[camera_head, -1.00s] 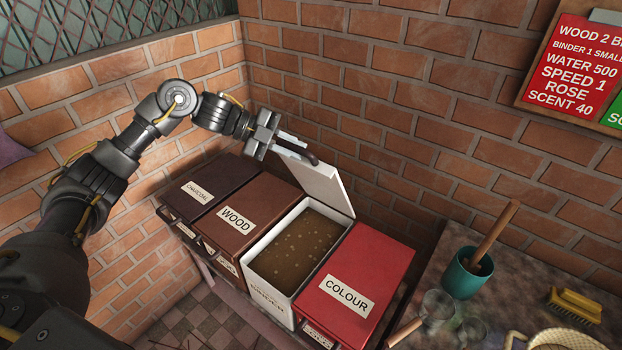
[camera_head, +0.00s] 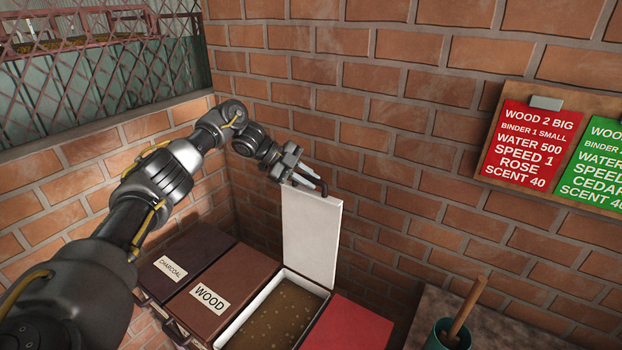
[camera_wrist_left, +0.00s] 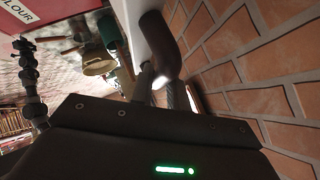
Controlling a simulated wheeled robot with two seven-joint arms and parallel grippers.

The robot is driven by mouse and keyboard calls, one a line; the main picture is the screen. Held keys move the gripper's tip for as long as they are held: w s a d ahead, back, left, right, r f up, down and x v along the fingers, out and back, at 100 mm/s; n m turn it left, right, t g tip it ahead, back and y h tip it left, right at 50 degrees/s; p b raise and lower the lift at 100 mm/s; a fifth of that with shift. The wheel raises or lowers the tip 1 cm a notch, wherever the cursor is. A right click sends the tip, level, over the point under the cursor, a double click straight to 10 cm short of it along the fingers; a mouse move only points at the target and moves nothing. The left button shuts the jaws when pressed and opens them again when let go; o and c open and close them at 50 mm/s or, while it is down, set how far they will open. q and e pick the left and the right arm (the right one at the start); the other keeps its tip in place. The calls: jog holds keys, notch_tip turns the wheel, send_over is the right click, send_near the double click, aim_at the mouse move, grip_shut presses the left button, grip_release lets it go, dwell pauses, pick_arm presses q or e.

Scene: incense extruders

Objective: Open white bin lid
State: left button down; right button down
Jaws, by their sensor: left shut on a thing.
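The white bin lid (camera_head: 312,235) stands about upright at the back of the white bin (camera_head: 247,308), against the brick wall side. The bin is open and brown grainy powder (camera_head: 275,318) shows inside. My left gripper (camera_head: 312,182) is at the lid's top edge, shut on its dark handle (camera_head: 323,187). In the left wrist view the curved dark handle (camera_wrist_left: 163,45) lies at the fingers, with a strip of the white lid (camera_wrist_left: 131,28) beside it. The fingertips' exact contact is partly hidden. My right gripper is not clearly seen.
A wood bin (camera_head: 232,280) and a charcoal bin (camera_head: 185,258) stand closed on the left. A red bin (camera_head: 350,325) stands closed on the right. A green mortar (camera_head: 437,340) with a pestle is on the counter. The brick wall (camera_head: 400,130) is close behind the lid.

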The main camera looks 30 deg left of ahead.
pick_arm(q)
jog(key=shift+d+f, duration=0.1)
jog(key=shift+f, duration=0.35)
jog(key=shift+s, duration=0.1)
jog(key=c, duration=1.4)
grip_release()
jog(key=shift+o, duration=0.2)
jog(key=shift+a+r+b, duration=0.3)
jog(key=shift+a+b, duration=0.2)
jog(key=shift+a, duration=0.05)
jog(key=v, duration=1)
jog(key=shift+r+b, duration=0.25)
jog(key=shift+b, duration=0.05)
